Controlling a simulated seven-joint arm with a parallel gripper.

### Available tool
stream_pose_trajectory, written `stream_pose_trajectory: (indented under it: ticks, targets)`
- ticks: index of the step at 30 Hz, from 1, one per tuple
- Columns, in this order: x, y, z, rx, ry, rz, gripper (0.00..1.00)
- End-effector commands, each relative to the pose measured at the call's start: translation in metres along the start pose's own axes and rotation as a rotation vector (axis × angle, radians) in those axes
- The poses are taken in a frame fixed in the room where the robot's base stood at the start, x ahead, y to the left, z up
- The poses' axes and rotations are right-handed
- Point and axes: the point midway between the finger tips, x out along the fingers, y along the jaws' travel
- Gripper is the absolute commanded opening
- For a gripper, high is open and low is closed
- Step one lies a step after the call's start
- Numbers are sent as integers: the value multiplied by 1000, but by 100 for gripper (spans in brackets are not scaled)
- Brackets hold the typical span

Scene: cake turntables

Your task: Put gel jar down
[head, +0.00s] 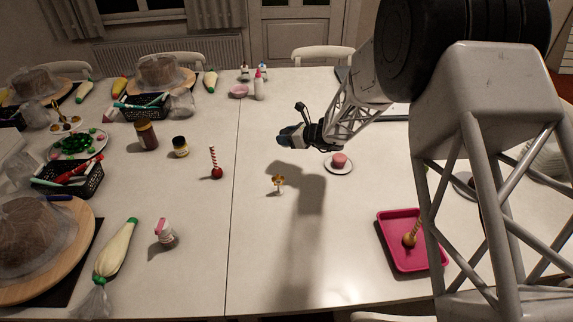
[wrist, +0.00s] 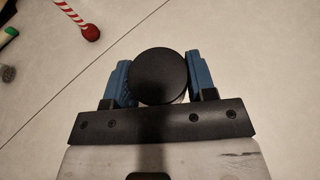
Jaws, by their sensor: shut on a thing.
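The gel jar (wrist: 160,72) shows in the wrist view as a round black lid seen from above. My gripper (wrist: 159,82) is shut on it, with one blue finger on each side. In the head view my gripper (head: 291,137) hangs over the middle of the white table, and its shadow falls in front of it. The jar is hard to make out there against the dark gripper parts. Its lower part is hidden in the wrist view.
Near my gripper are a small pink cake on a plate (head: 340,162), a small gold-topped stand (head: 278,184) and a red-and-white striped stick with a red ball (head: 215,165). A pink tray (head: 391,250) lies front right. Bare table (head: 270,250) lies in front.

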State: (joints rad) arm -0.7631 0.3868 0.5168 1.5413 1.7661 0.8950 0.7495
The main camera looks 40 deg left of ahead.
Motion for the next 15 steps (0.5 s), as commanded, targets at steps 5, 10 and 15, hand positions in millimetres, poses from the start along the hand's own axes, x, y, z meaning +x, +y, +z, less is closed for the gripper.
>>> stream_pose_trajectory:
  ticks: [5,10,15]
  targets:
    - [5,0,-12,3,1,0,26]
    - [14,0,-34,3,2,1,26]
    - [21,0,-52,2,1,0,26]
